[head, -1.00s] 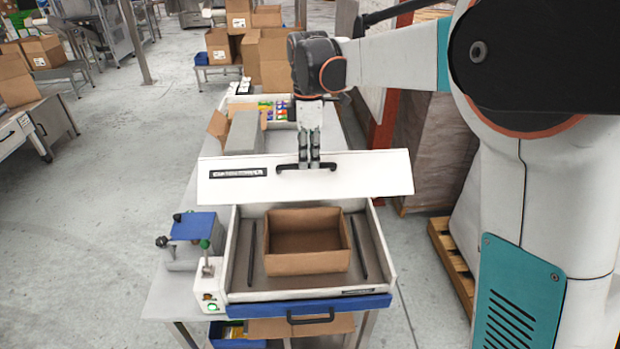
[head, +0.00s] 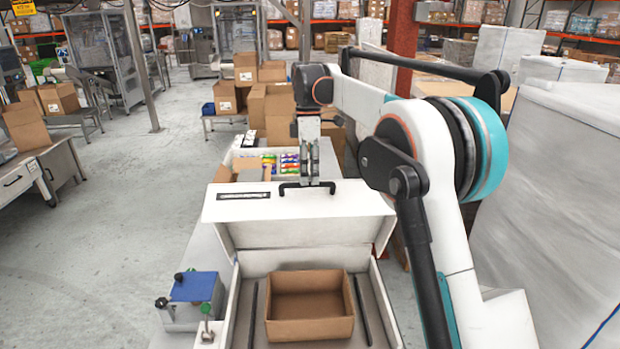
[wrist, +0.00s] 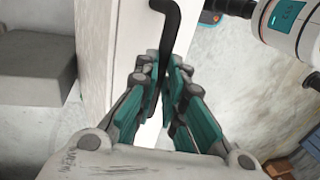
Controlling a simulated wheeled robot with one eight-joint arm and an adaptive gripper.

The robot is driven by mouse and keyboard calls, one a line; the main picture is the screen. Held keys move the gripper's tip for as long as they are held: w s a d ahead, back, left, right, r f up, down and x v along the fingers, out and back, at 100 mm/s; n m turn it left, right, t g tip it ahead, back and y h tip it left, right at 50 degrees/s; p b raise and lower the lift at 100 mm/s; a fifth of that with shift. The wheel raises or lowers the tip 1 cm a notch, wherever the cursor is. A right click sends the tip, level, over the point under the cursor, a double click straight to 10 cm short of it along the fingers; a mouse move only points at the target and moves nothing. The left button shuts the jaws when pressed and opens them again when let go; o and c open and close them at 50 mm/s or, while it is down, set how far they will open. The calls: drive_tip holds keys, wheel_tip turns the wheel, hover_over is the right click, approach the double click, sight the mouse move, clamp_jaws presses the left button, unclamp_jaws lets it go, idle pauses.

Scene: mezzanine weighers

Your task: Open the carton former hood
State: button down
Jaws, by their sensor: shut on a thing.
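The carton former hood (head: 290,207) is a white lid with a dark label strip, raised well up at the back of the carton former (head: 387,300). My gripper (head: 308,184) is shut on the black hood handle (head: 290,189) at the hood's raised front edge. In the wrist view, my gripper's fingers (wrist: 164,85) close around the black handle (wrist: 178,25) beside the white hood (wrist: 103,55). An open brown carton (head: 308,305) sits in the exposed bay between two dark rails. The former's front is cut off below the head view.
A blue-topped device (head: 195,287) stands left of the former. A bin with colourful packets (head: 283,163) and a cardboard box (head: 225,173) stand behind the hood. Large pale wrapped stacks (head: 560,200) stand at the right. The floor at left (head: 110,240) is open.

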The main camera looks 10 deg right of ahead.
drive_tip(key=shift+w+d+f, duration=0.2)
drive_tip(key=shift+w+f, duration=0.3)
drive_tip(key=shift+w, duration=0.1)
drive_tip(key=c, duration=1.8)
unclamp_jaws()
drive_tip(key=shift+c, duration=0.2)
drive_tip(key=o, duration=0.5)
drive_tip(key=shift+w+f, duration=0.35)
drive_tip(key=shift+w, duration=0.4)
drive_tip(key=shift+s+r, duration=0.15)
drive_tip(key=shift+s, duration=0.05)
drive_tip(key=shift+c, duration=0.9)
drive_tip(key=shift+a+r, duration=0.1)
drive_tip(key=shift+c, duration=0.4)
drive_tip(key=v, duration=1.2)
drive_tip(key=shift+s+r, duration=0.15)
